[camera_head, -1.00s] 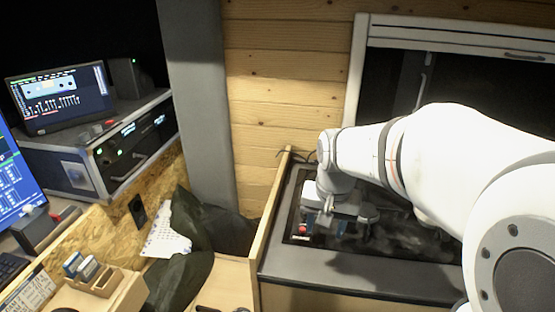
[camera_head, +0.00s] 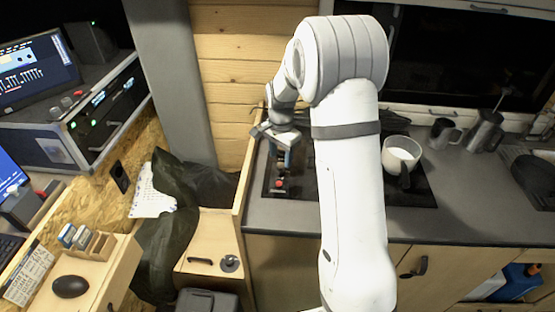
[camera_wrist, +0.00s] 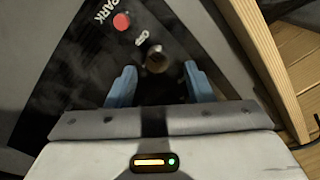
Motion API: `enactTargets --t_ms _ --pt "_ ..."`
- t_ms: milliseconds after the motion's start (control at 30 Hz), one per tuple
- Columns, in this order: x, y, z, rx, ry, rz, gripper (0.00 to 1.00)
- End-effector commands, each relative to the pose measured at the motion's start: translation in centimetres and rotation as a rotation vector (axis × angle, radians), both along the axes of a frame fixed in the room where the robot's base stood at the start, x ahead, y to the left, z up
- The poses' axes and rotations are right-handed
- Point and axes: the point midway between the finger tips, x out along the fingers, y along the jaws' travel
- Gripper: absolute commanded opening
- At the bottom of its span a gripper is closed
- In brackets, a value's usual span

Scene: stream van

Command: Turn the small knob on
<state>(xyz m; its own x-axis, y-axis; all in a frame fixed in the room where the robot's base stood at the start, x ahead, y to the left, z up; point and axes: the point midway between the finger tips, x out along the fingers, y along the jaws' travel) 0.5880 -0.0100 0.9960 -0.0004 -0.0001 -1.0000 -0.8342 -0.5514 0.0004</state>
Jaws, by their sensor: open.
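A small round metallic knob (camera_wrist: 156,58) stands on a black panel (camera_wrist: 85,75) in the wrist view. A small white marking sits beside it. A red button (camera_wrist: 121,22) is on the same panel, near the letters "PARK"; it also shows in the head view (camera_head: 280,184). My gripper (camera_wrist: 160,72) is open, its two blue fingers apart on either side of the knob's near side, with nothing held. I cannot tell whether the fingers touch the knob. In the head view my gripper (camera_head: 281,160) hangs over the panel and the knob is not distinguishable.
A wooden partition (camera_head: 246,165) stands close to the left of my gripper. A white-filled pot (camera_head: 402,150) is on the cooktop right of my arm. A metal mug (camera_head: 443,133) and a steel pitcher (camera_head: 484,131) stand farther right. Bare grey counter (camera_head: 270,217) lies in front.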

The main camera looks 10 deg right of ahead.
Motion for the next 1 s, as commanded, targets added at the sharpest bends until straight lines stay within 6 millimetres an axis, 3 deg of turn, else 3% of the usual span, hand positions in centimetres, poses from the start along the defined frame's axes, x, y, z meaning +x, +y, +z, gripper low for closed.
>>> enactTargets --t_ms 200,533,1000 --pt "-0.1 0.0 -2.4 0.0 0.001 0.001 0.47" --pt "0.0 0.0 -2.8 0.0 0.0 0.001 0.47" --pt "0.0 0.1 -2.8 0.0 -0.002 0.002 0.09"
